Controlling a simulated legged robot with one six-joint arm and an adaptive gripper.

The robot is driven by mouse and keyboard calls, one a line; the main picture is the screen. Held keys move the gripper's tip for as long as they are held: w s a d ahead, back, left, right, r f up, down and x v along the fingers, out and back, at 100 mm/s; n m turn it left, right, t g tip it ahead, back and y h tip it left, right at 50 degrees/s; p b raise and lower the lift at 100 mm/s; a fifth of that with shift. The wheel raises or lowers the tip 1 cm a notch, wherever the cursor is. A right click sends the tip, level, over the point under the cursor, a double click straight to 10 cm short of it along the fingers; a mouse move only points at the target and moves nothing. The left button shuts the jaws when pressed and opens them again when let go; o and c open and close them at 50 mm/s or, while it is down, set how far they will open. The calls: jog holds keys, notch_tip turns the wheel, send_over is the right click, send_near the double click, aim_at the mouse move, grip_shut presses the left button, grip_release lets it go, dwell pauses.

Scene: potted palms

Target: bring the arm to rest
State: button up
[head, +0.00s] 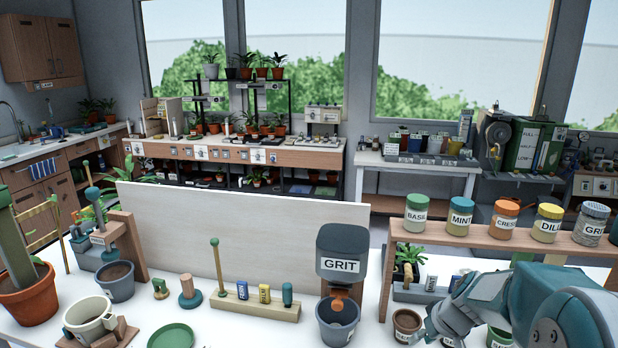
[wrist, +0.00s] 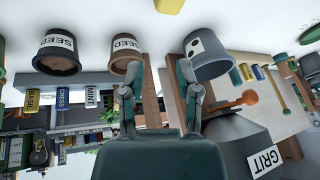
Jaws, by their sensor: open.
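My arm reaches in from the lower right of the head view, low over the white bench. My gripper (wrist: 159,62) shows in the wrist view with its two fingers apart and nothing held between them. Its tips are near a terracotta SEED pot (wrist: 124,48) on one side and a grey pot (wrist: 208,58) on the other; I cannot tell whether they touch. In the head view a small brown pot (head: 406,322) stands close beside the gripper, which is partly cut off and overlapped by the arm.
The GRIT hopper (head: 342,245) stands over a grey pot (head: 337,325). A wooden shelf (head: 480,236) with several labelled jars rises behind my arm. A pale upright board (head: 250,225) backs the bench. A wooden block (head: 255,306) holds small labelled pieces. A green saucer (head: 171,336) lies left.

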jog(key=s+a+r+h, duration=0.1)
jog(key=s+a+r, duration=0.2)
jog(key=s, duration=0.4)
jog(key=s+a+r+m+t, duration=0.1)
jog(key=s+a+r, duration=0.1)
jog(key=s+r, duration=0.3)
jog(key=s+a+r+h, duration=0.1)
jog(key=s+a+r, duration=0.2)
jog(key=s, duration=0.7)
jog(key=shift+s+a+r+m+t+h, duration=0.3)
jog(key=shift+s+r+m, duration=0.1)
jog(key=shift+r, duration=0.4)
jog(key=shift+w+a, duration=0.1)
jog(key=shift+a, duration=0.05)
